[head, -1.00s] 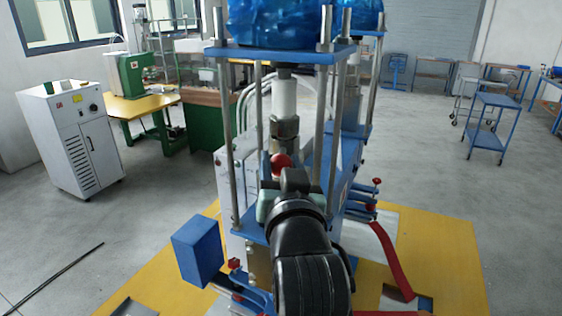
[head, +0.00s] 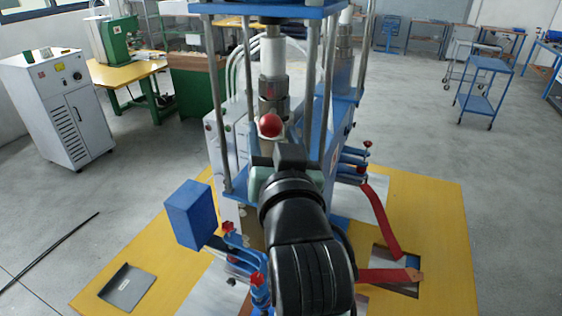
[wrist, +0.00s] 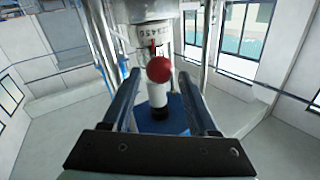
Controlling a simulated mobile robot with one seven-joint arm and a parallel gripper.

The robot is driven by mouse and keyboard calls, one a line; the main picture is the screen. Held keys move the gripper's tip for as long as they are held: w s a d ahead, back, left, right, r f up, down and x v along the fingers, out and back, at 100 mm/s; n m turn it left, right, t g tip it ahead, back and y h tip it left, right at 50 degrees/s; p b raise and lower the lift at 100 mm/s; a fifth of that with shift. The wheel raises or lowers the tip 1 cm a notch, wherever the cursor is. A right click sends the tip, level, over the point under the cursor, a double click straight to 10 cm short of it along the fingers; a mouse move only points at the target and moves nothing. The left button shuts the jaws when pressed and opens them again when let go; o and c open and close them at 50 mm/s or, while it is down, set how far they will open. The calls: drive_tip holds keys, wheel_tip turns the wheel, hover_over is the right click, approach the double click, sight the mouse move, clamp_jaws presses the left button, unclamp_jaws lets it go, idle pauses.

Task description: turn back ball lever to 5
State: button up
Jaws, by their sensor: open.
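The ball lever's red ball (head: 270,125) stands at the front of the press's central column, just beyond my gripper (head: 283,165). In the wrist view the ball (wrist: 159,69) shows between the fingertips of my gripper (wrist: 158,75), with a gap on each side. The fingers are open and hold nothing. A thin red-tipped pointer (wrist: 153,44) shows above the ball, against a pale collar with printed numbers (wrist: 152,32). I cannot read which number the pointer marks. In the head view my wrist hides the fingertips.
A white cabinet (head: 62,108) stands left.

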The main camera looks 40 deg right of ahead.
drive_tip(key=p+v, duration=0.3)
drive_tip(key=v, duration=0.4)
drive_tip(key=shift+r+p, duration=0.3)
drive_tip(key=shift+p, duration=0.1)
drive_tip(key=shift+s+p, duration=0.15)
drive_tip(key=shift+p, duration=0.4)
drive_tip(key=s+a+p, duration=0.1)
drive_tip(key=p, duration=0.3)
drive_tip(key=shift+s+a+f+p, duration=0.15)
drive_tip(key=shift+s+f+p, duration=0.1)
drive_tip(key=shift+p, duration=0.15)
